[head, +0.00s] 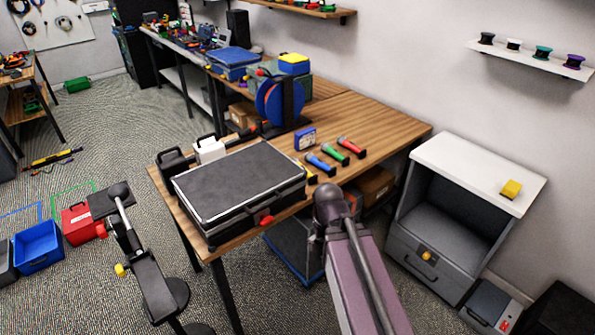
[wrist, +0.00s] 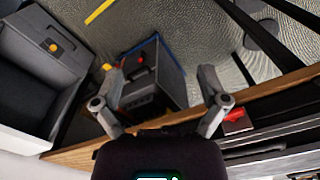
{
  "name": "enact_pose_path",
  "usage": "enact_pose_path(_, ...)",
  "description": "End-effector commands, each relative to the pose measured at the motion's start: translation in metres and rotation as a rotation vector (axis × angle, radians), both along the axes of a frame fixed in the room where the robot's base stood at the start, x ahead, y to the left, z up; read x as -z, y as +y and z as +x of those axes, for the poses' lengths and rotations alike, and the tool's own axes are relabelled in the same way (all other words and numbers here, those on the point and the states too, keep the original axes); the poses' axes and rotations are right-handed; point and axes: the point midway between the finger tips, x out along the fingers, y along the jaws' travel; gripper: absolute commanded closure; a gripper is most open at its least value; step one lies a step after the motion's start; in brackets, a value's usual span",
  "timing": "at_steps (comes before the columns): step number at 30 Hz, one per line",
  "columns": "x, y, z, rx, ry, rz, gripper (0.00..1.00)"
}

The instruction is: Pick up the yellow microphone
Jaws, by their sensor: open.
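The yellow microphone (head: 308,173) lies on the wooden table at the right side of the black case, partly hidden. In the head view my arm ends just right of and below it, and my gripper's fingers are hidden there. In the wrist view my gripper (wrist: 160,108) is open, with its fingers wide apart and nothing held between them. The wrist view looks down past the table edge to the floor, and I cannot make out the yellow microphone there with certainty.
Blue (head: 320,164), green (head: 335,153) and red (head: 351,147) microphones lie beside the yellow one. The large black case (head: 240,185) fills the table's front left. A grey cabinet (head: 455,205) stands right. The table's right back is clear.

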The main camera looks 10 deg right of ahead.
Motion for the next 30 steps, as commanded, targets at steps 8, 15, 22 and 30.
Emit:
enact_pose_path(8, 0.0, 0.0, 0.0, 0.0, 0.0, 0.0, 0.07)
enact_pose_path(15, 0.002, 0.0, 0.002, -0.005, -0.005, 0.005, 0.12)
enact_pose_path(22, 0.018, 0.004, 0.031, -0.089, -0.083, 0.081, 0.12)
enact_pose_path(30, 0.044, 0.007, 0.113, -0.302, -0.37, 0.24, 0.12)
